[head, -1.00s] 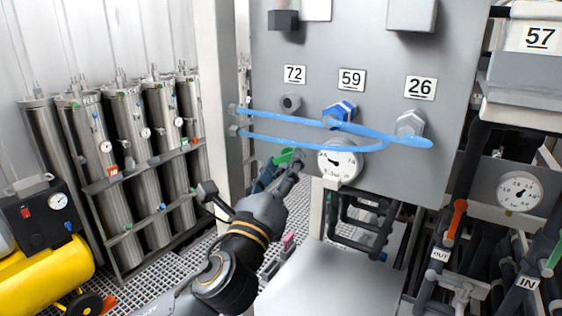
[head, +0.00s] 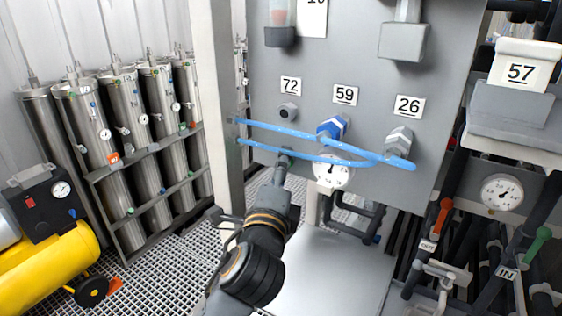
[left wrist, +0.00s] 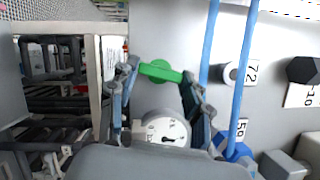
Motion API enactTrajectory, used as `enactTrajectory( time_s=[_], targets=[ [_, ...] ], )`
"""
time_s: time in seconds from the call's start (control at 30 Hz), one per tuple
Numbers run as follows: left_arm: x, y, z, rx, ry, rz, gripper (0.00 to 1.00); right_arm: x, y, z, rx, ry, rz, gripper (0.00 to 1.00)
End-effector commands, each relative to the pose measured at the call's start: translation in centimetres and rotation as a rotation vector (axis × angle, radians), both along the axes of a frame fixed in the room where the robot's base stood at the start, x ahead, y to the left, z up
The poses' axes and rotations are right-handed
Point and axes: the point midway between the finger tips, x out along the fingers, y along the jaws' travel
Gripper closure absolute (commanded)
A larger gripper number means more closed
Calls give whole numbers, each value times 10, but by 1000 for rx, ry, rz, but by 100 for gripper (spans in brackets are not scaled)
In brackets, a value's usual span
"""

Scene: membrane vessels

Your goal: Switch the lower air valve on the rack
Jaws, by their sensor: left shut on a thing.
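A green valve handle (left wrist: 160,71) is mounted on the grey panel (left wrist: 165,35) in the left wrist view, above a round white gauge (left wrist: 166,130). My left gripper (left wrist: 158,80) has one finger at each end of this handle and is shut on it. In the head view my left gripper (head: 284,156) reaches the lower edge of the panel, left of the gauge (head: 331,171), and hides the handle. My right gripper is not in view.
Two blue hoses (head: 300,134) cross the panel close above my left gripper. Fittings labelled 72, 59 and 26 sit above. Steel cylinders (head: 125,130) and a yellow compressor (head: 55,262) stand left; pipes with an orange handle (head: 443,217) stand right.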

Motion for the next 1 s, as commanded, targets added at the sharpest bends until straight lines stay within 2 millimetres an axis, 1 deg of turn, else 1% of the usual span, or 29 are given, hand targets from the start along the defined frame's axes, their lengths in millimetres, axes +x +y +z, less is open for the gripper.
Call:
enactTrajectory(
  time_s=[0.03,0.2,0.7,0.73,0.83,1.0],
  targets=[
    [0,0,2,-18,12,0,83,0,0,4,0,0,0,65],
    [0,0,1,-55,33,0,83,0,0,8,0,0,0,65],
    [0,0,0,-72,43,0,83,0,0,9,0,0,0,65],
    [0,0,0,-72,43,0,49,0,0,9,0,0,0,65],
    [0,0,0,-71,42,0,29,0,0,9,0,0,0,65],
    [0,0,0,-70,41,0,28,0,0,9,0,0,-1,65]
  ],
)
